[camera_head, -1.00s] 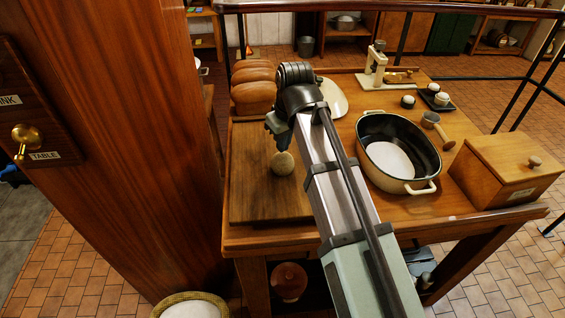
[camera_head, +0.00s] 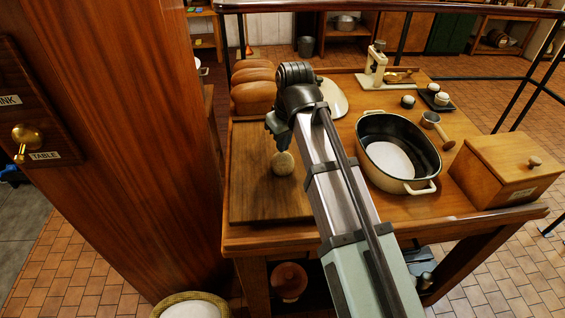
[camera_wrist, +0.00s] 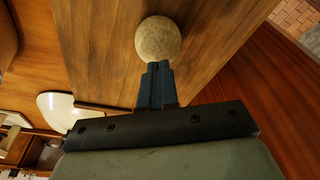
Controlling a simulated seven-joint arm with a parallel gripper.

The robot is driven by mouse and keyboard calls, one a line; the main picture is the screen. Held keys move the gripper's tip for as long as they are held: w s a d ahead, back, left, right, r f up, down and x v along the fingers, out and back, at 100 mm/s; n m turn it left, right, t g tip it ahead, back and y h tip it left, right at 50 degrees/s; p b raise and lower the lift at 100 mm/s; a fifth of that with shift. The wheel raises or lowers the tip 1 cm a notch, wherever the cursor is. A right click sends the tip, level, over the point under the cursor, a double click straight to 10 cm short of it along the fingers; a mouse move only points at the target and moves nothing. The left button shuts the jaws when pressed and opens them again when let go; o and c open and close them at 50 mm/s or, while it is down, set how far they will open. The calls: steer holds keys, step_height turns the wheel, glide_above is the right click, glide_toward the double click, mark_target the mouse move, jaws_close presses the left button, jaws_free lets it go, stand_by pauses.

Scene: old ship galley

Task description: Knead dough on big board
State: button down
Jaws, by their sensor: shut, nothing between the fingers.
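The dough (camera_head: 283,163) is a pale round ball on the big wooden board (camera_head: 250,195), at the left of the table. My gripper (camera_head: 278,140) is over the board, right at the dough's far side in the head view. In the wrist view the shut, empty fingers (camera_wrist: 157,80) point at the dough ball (camera_wrist: 158,39) and their tips meet its edge in the picture. I cannot tell whether they press on it. The board (camera_wrist: 120,50) shows around the ball in the wrist view. My arm hides part of the board's right side.
An oval enamel pan (camera_head: 368,126) with something white inside stands right of my arm. A wooden box (camera_head: 505,170) is at the right edge. Several brown loaves (camera_head: 253,97) lie behind the board. A thick wooden post (camera_head: 150,120) rises close on the left.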

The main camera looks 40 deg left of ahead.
steer(key=shift+d+f, duration=0.1)
steer(key=shift+f, duration=0.85)
stand_by(1.0)
steer(key=shift+r, duration=0.2)
steer(key=shift+r, duration=0.6)
